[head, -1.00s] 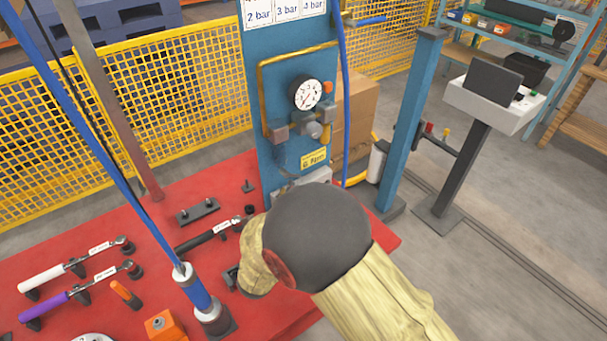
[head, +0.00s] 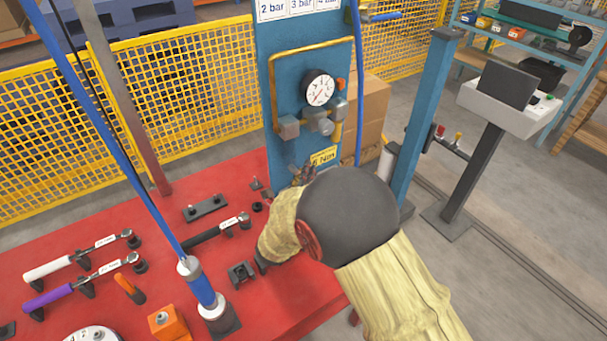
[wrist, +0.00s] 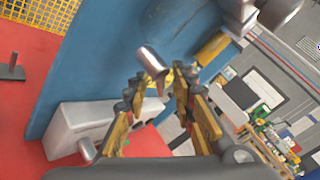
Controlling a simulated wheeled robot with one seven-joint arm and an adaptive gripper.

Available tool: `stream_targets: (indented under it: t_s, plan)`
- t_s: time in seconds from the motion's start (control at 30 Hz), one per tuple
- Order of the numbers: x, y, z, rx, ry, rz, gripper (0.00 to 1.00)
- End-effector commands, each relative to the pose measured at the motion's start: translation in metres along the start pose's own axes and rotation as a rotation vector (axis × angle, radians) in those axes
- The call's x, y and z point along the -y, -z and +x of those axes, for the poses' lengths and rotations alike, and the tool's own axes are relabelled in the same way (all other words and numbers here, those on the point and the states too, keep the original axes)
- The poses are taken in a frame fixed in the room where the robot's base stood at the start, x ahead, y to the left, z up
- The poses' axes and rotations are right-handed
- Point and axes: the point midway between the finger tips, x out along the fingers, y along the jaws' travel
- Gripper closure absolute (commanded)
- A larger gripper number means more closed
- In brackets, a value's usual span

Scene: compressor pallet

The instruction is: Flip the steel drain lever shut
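A short steel cylinder (wrist: 151,60), which looks like the drain lever, stands out from the blue panel in the wrist view. It is tilted, just beyond and between the fingertips of my gripper (wrist: 152,90). The fingers are spread with a gap between them, and nothing is clearly held. I cannot tell whether a fingertip touches the steel. In the head view my gripper (head: 304,174) is low in front of the blue panel (head: 285,157), beside the yellow label (head: 323,157). My own wrist hides the lever there.
A gauge (head: 319,90), yellow pipe (head: 272,75) and regulator knob (head: 325,127) are on the panel above my gripper. A pale box (wrist: 80,125) sits low by the panel. Torque wrenches (head: 95,280) and an orange block (head: 168,323) lie on the red table (head: 150,225).

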Motion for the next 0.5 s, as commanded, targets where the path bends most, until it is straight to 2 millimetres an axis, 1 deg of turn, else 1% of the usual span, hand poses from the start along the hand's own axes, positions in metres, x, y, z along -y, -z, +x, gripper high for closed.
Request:
stream_targets:
  t_s: [0.07, 0.5]
  plan:
    - [0.0, 0.0001, -0.0002, 0.0, 0.0, 0.0, 0.76]
    - [-0.0004, 0.0004, -0.0005, 0.0, -0.001, 0.0, 1.0]
